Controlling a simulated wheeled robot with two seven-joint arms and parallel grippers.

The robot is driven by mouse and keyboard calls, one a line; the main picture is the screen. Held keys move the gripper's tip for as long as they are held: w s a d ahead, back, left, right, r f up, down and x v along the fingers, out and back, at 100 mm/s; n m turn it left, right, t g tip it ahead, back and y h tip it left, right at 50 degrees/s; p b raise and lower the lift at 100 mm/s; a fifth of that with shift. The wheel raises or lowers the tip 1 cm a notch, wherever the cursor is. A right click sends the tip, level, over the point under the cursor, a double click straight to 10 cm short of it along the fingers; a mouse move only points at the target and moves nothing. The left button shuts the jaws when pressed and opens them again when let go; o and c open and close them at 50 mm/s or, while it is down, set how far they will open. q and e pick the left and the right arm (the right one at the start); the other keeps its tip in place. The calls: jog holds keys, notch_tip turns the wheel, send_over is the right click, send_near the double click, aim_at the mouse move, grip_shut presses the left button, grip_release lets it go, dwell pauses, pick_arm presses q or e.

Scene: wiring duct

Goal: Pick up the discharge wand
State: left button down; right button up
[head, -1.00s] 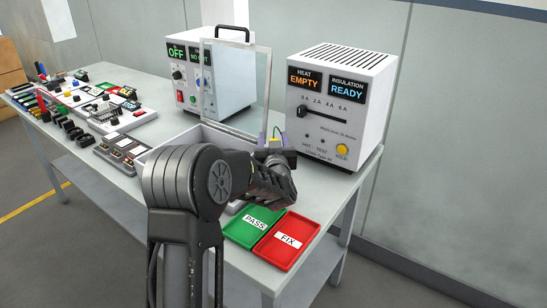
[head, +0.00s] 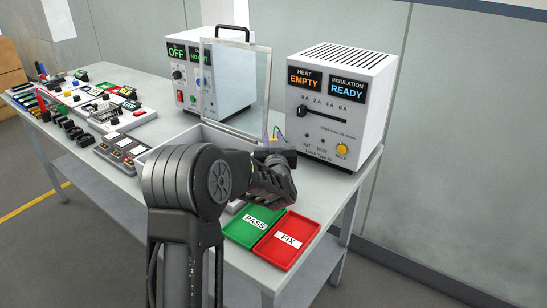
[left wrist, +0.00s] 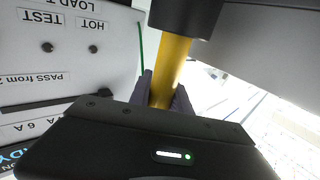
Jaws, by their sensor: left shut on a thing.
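The discharge wand (left wrist: 172,68) shows in the left wrist view as a yellow shaft with a thick black part at the top of the picture. A thin green wire hangs beside it. My left gripper (left wrist: 166,98) is shut on the yellow shaft, with one dark finger on each side. In the head view my left gripper (head: 275,144) is in front of the lower left of the insulation tester, mostly hidden by my own wrist. My right gripper is not in view.
The white HEAT/INSULATION unit (head: 340,110) stands close behind the gripper. A clear upright panel (head: 237,85) and a white box with an OFF display (head: 180,75) stand to the left. Green PASS (head: 243,238) and red FIX (head: 275,255) trays lie in front.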

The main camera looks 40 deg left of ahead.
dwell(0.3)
